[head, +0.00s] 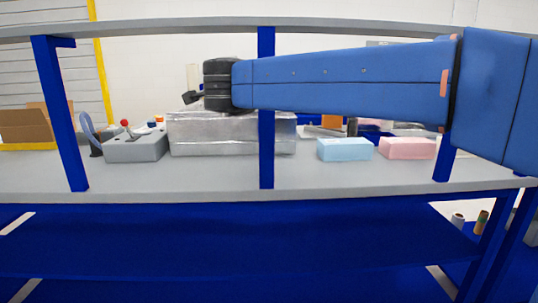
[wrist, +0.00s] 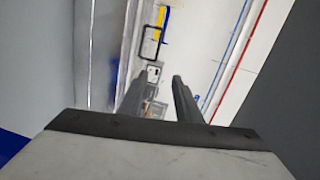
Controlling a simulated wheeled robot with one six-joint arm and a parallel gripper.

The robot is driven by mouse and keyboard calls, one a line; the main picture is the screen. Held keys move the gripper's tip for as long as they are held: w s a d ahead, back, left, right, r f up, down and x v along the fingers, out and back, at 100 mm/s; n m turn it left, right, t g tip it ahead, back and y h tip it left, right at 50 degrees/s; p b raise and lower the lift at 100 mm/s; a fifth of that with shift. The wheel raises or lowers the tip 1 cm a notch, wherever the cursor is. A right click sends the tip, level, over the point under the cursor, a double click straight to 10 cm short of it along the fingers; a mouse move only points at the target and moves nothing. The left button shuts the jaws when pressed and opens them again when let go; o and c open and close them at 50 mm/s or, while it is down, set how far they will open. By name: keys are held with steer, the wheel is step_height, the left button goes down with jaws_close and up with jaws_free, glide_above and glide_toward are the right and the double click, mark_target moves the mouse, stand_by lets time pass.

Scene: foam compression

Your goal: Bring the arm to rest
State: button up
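My blue arm reaches across the head view from the right edge, level and above the workbench shelf (head: 340,178). Its black wrist end is in front of a silver box. The fingers cannot be made out clearly in the head view. In the wrist view my gripper (wrist: 158,82) shows two dark fingers set apart with nothing between them. A light blue foam block (head: 344,149) and a pink foam block (head: 407,149) rest on the shelf below the arm, apart from the gripper.
The silver box (head: 190,136) stands mid-shelf. A grey control box (head: 135,148) with a red knob is left of it, and an open cardboard box (head: 38,124) farther left. Blue uprights (head: 266,155) and an upper shelf edge (head: 160,28) frame the bench.

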steer(key=s+d+f+n+g+y, duration=0.1)
steer(key=s+d+n+y, duration=0.2)
steer(key=d+n, duration=0.25)
steer(key=s+d+f+n+y, duration=0.2)
steer(key=s+d+n, duration=0.15)
steer(key=d, duration=0.25)
steer(key=s+d+f+n+g+h, duration=0.2)
steer(key=s+d+f+g, duration=0.1)
steer(key=s+d+f, duration=0.6)
steer(key=s+d+f+n+g+h, duration=0.2)
steer(key=s+d+f+g, duration=0.2)
steer(key=s+d+f, duration=0.5)
steer(key=s+d+f+n+g+h, duration=0.2)
steer(key=s+d+f, duration=0.7)
steer(key=f, duration=0.9)
steer(key=s+g+h, duration=0.1)
steer(key=s, duration=0.2)
steer(key=shift+s+d+f+n+g, duration=0.2)
steer(key=shift+d+f+n+g, duration=0.1)
steer(key=shift+d+g, duration=0.1)
steer(key=shift+r, duration=0.1)
